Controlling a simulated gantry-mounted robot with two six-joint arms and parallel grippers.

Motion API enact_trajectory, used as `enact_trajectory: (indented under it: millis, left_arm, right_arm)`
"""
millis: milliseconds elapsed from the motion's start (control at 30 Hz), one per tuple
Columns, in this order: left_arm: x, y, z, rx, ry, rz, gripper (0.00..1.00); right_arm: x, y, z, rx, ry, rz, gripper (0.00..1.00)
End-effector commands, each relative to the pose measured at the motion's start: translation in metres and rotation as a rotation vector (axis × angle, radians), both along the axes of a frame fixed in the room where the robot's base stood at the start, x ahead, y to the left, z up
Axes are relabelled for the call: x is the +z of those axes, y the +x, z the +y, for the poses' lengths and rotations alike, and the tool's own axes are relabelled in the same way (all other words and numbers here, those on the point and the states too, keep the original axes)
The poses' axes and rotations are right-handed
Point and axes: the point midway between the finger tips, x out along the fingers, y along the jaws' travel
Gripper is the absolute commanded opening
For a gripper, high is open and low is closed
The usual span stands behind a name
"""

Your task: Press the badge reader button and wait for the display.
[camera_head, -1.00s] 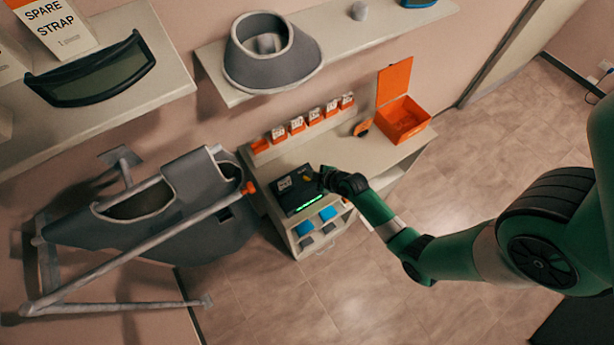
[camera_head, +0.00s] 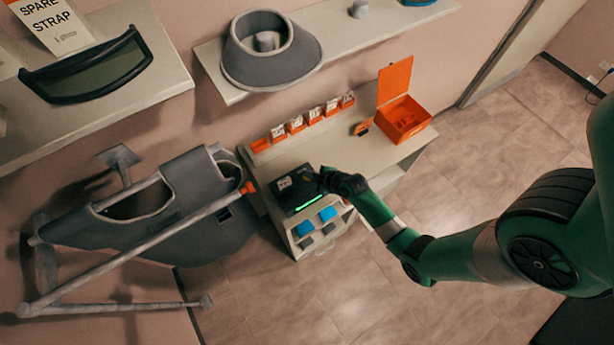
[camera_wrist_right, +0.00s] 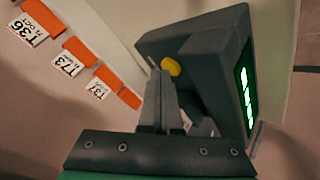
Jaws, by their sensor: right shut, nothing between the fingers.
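The badge reader (camera_head: 293,186) is a dark box on the white cabinet, with a green lit display strip (camera_head: 309,203) on its front side. In the right wrist view the reader (camera_wrist_right: 205,62) is close, its display (camera_wrist_right: 247,98) showing bright green marks too skewed to read. A yellow button (camera_wrist_right: 171,66) sits on its top face. My right gripper (camera_head: 321,179) is shut and empty at the reader's right side. Its fingertips (camera_wrist_right: 158,75) are right beside the button; I cannot tell whether they touch it. My left gripper is not in view.
Orange holders with white tags (camera_head: 297,124) line the cabinet's back. An open orange box (camera_head: 402,118) stands at its right end. A grey apron on a rack (camera_head: 160,215) hangs at the left.

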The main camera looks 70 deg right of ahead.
Motion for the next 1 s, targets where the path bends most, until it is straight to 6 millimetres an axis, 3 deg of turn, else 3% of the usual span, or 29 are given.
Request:
enact_trajectory:
  millis: [833, 1000]
  left_arm:
    - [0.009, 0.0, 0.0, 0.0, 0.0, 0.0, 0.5]
    - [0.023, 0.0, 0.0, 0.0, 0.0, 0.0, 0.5]
  right_arm:
    - [0.009, 0.0, 0.0, 0.0, 0.0, 0.0, 0.0]
    - [0.023, 0.0, 0.0, 0.0, 0.0, 0.0, 0.0]
